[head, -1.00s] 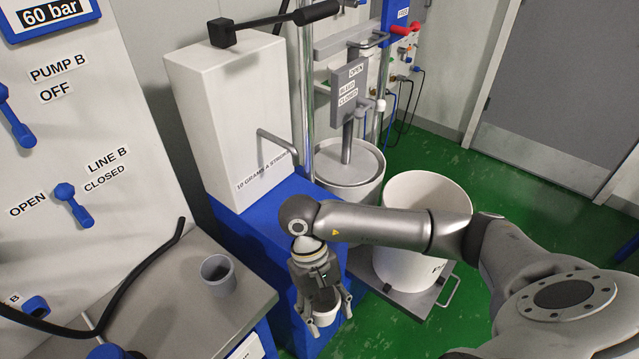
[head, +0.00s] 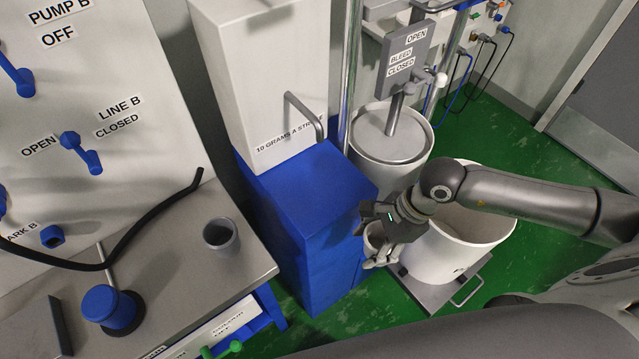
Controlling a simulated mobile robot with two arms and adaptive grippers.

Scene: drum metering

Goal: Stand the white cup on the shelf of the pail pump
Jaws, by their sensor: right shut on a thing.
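My right gripper (head: 382,250) is shut on the white cup (head: 374,238), which is partly hidden by the fingers. It holds the cup just right of the blue stand's front right side, in front of the large white pail. The pail pump is a tall white box (head: 265,70) marked "10 grams a stroke", with a bent grey spout (head: 308,115). The flat blue shelf (head: 310,190) below the spout is bare. My left gripper is out of view.
A grey cup (head: 221,236) stands on the steel bench (head: 180,250) at left, near a black hose and a blue knob (head: 110,308). The large white pail (head: 450,250) stands on a steel plate behind my right gripper. A lidded drum (head: 390,140) stands behind it.

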